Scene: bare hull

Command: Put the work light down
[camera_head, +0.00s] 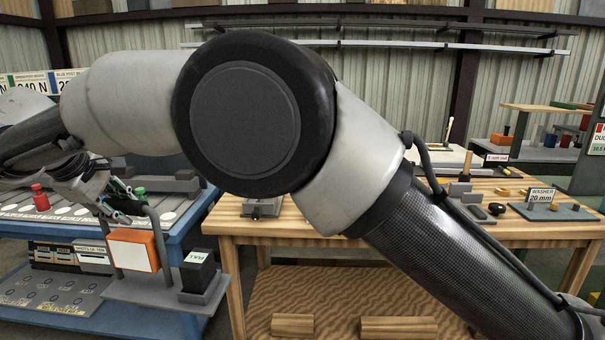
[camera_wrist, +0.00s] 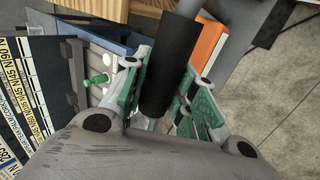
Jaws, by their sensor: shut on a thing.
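The work light (camera_head: 133,250) is an orange box with a pale front face, under a grey and dark carrying frame. It hangs or stands at the right front corner of the blue bench; whether its underside touches anything I cannot tell. My gripper (camera_head: 122,196) is above it, shut on its dark handle. In the wrist view the black handle grip (camera_wrist: 170,65) runs between the green finger pads of my gripper (camera_wrist: 158,105), and the orange housing (camera_wrist: 208,45) shows beside it. My arm hides the middle of the head view.
A grey plate (camera_head: 150,292) below the light carries a black labelled block (camera_head: 198,270). The blue bench (camera_head: 185,237) at left holds a red item (camera_head: 40,198) and pale discs. A wooden table (camera_head: 310,240) stands at right with several tools, its near-left top partly clear.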

